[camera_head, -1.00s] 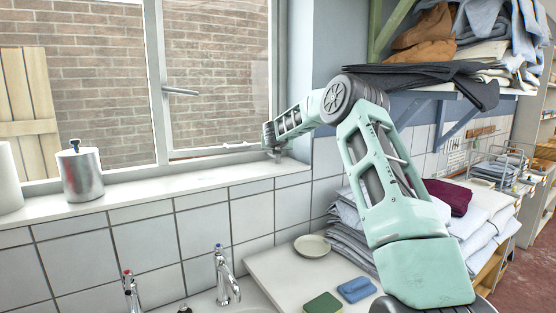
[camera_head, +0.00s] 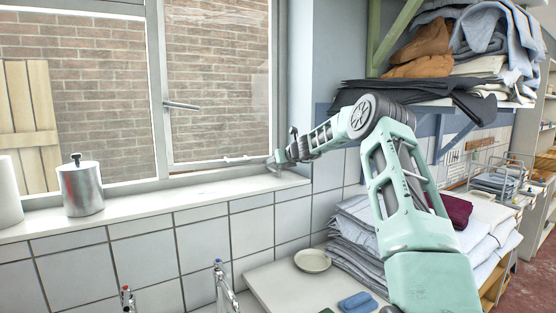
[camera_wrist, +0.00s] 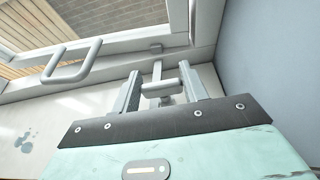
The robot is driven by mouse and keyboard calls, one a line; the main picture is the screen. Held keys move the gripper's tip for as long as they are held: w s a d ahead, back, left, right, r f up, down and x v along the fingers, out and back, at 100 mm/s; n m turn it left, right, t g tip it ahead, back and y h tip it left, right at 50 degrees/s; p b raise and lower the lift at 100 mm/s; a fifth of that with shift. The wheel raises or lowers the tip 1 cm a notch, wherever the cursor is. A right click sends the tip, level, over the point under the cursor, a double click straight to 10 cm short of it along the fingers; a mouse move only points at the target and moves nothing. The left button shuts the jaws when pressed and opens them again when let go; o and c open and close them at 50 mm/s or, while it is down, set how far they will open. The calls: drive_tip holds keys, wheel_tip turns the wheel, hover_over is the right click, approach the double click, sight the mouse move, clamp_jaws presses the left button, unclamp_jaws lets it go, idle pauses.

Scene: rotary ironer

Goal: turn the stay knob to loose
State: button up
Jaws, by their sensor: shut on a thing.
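The stay knob (camera_wrist: 161,88) is a small pale grey crosspiece, seen in the wrist view between the fingers of my gripper (camera_wrist: 161,90). The fingers stand on either side of it and are shut on it. A short pale bar (camera_wrist: 157,70) runs from the knob toward the window frame. In the head view my gripper (camera_head: 277,163) is at the lower right corner of the window, just above the sill. The thin stay bar (camera_head: 240,158) lies along the bottom of the window frame there. The knob is too small to make out in the head view.
The window sill (camera_head: 150,203) runs below the window, with a metal canister (camera_head: 80,188) far left. A blue wall (camera_wrist: 265,60) stands close on the right. A laden shelf (camera_head: 450,100) is above right. Taps (camera_head: 222,285) and folded linen (camera_head: 360,235) are below.

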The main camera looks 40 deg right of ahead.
idle(0.4)
drive_tip(key=o, duration=1)
drive_tip(key=shift+s, duration=0.1)
drive_tip(key=b+v, duration=0.6)
drive_tip(key=v, duration=1.1)
drive_tip(key=shift+s, duration=0.15)
